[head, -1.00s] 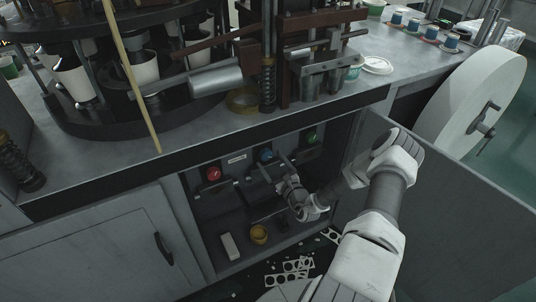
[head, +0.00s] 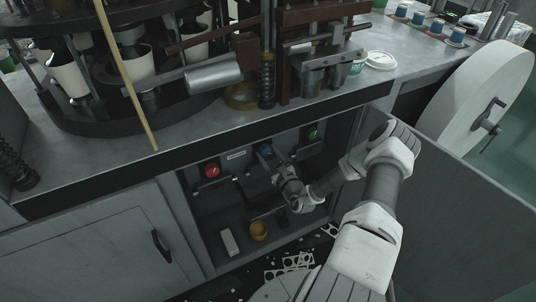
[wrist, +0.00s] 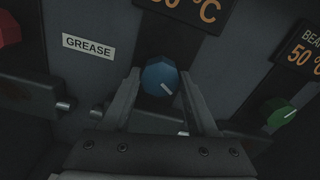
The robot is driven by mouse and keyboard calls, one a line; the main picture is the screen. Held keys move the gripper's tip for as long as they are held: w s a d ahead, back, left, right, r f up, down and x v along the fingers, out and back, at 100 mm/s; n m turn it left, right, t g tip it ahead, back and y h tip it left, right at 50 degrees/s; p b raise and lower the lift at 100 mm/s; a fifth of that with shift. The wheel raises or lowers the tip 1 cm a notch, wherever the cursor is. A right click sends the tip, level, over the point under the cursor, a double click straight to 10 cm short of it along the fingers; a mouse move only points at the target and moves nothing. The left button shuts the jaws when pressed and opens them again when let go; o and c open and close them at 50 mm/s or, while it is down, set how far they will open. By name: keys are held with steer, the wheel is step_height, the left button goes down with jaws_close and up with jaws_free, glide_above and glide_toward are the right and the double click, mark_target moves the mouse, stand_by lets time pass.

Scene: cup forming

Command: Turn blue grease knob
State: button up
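The blue knob (head: 265,149) is on the dark panel inside the open cabinet, between a red and a green knob. In the wrist view the blue knob (wrist: 159,76) is faceted, with a pale mark at its lower right. A "GREASE" label (wrist: 88,47) is on the panel to its left. My gripper (wrist: 160,80) is open, its fingertips on either side of the blue knob with narrow gaps; contact cannot be told. In the head view my gripper (head: 274,160) reaches to the knob from below right and partly covers it.
The red knob (head: 211,171) and green knob (head: 314,133) flank the blue one. The worktop edge (head: 220,128) overhangs the cabinet. An open door (head: 450,215) stands right of my arm. A yellow container (head: 258,231) and a white block (head: 229,242) sit on the cabinet floor.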

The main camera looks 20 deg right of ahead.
steer(key=c, duration=0.7)
steer(key=shift+c, duration=0.2)
steer(key=shift+m, duration=0.3)
steer(key=m+p, duration=0.1)
steer(key=m, duration=0.2)
steer(key=shift+p, duration=0.35)
steer(key=shift+m+p, duration=0.5)
steer(key=shift+m, duration=1.8)
steer(key=o, duration=1.4)
steer(key=shift+c, duration=0.2)
